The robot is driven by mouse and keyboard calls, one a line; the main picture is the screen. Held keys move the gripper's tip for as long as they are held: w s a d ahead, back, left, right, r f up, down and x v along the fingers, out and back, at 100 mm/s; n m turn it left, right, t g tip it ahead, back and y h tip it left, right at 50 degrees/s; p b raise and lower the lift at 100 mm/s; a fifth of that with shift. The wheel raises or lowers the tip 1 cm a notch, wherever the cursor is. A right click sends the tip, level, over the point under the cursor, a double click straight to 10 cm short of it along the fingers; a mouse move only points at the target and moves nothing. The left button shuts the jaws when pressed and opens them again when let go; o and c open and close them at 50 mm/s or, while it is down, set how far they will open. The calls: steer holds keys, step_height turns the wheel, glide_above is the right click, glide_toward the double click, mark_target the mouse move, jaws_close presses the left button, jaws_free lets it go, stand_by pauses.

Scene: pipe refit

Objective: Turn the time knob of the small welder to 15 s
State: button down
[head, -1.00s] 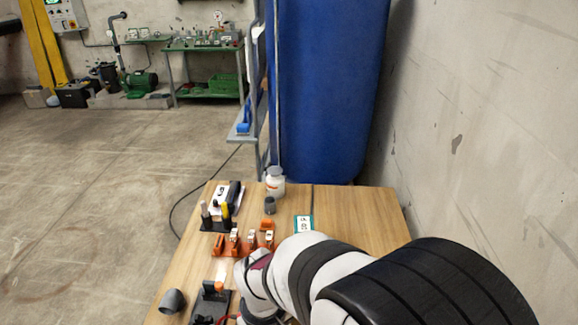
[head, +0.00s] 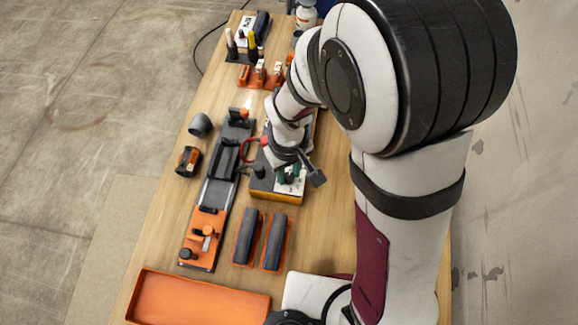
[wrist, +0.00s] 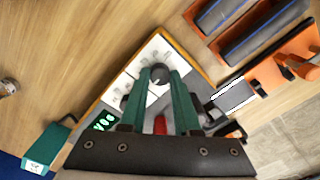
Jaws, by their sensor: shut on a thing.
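The small welder (head: 276,193) is a box with a yellow-orange edge on the wooden table, partly hidden under my wrist in the head view. In the wrist view its white panel (wrist: 150,52) carries a dark round knob (wrist: 160,74) with a pale pointer mark, and a small display (wrist: 103,122) with green characters that I cannot read surely. My gripper (wrist: 160,77) points down at the panel, its two green fingers on either side of the knob, shut on it. The panel's scale marks are too small to read. In the head view my gripper (head: 286,176) is over the welder.
Two dark bars in orange holders (head: 262,240) lie in front of the welder. A long dark fixture with an orange end (head: 205,232) lies to its left, beside a grey pipe elbow (head: 200,125). An empty orange tray (head: 195,298) is at the front left.

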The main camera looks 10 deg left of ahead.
steer(key=shift+m, duration=0.3)
steer(key=m, duration=0.3)
steer(key=shift+m, duration=0.4)
steer(key=m, duration=0.3)
steer(key=shift+m, duration=0.3)
steer(key=m, duration=0.4)
steer(key=shift+m, duration=2.1)
steer(key=c, duration=0.6)
jaws_free()
